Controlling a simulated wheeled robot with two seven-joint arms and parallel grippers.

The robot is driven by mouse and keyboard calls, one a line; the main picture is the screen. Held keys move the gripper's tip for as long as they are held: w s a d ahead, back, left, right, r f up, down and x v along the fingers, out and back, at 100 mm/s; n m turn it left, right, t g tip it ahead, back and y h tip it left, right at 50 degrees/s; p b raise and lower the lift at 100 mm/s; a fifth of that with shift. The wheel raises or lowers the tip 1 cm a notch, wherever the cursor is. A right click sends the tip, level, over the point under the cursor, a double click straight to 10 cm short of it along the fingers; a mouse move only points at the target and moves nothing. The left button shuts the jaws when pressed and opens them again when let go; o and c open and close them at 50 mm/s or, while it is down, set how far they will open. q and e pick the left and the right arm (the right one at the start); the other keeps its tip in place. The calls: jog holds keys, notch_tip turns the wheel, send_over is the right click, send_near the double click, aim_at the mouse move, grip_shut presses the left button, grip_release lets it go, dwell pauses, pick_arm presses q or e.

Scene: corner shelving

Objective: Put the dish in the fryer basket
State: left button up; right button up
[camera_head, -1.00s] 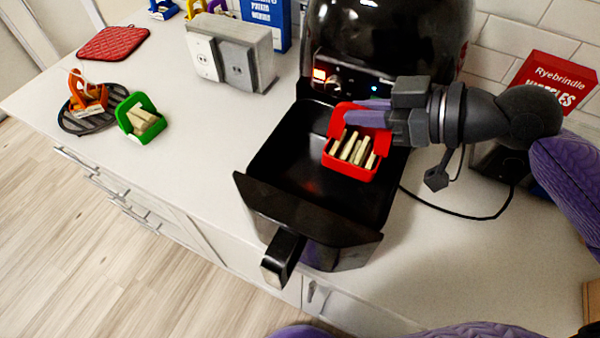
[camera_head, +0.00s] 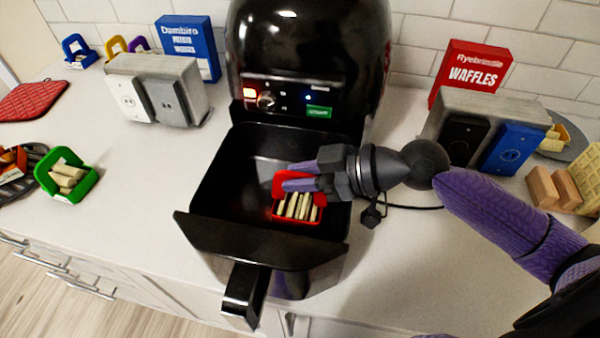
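The dish may be the red box (camera_head: 299,217), which holds several pale sticks. It is in the pulled-out black fryer basket (camera_head: 222,200), toward its right side. My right gripper (camera_head: 287,181) reaches in from the right, with its purple fingers at the red box's raised back wall. The fingers look close together on that wall. Whether the box touches the basket floor cannot be told. The fryer (camera_head: 310,50) stands behind the basket, and the basket handle (camera_head: 244,290) points to the front. My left gripper is not in view.
A green box (camera_head: 66,180) with sticks and a red mitt (camera_head: 35,99) lie on the left. Grey outlet blocks (camera_head: 125,92) stand left of the fryer. A waffle box (camera_head: 470,70) and wooden blocks (camera_head: 553,188) are at right. The counter (camera_head: 140,185) left of the basket is clear.

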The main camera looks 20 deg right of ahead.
jog(key=shift+o, duration=1)
jog(key=shift+r, duration=0.15)
jog(key=p+v, duration=0.2)
jog(key=v, duration=1)
dwell(0.3)
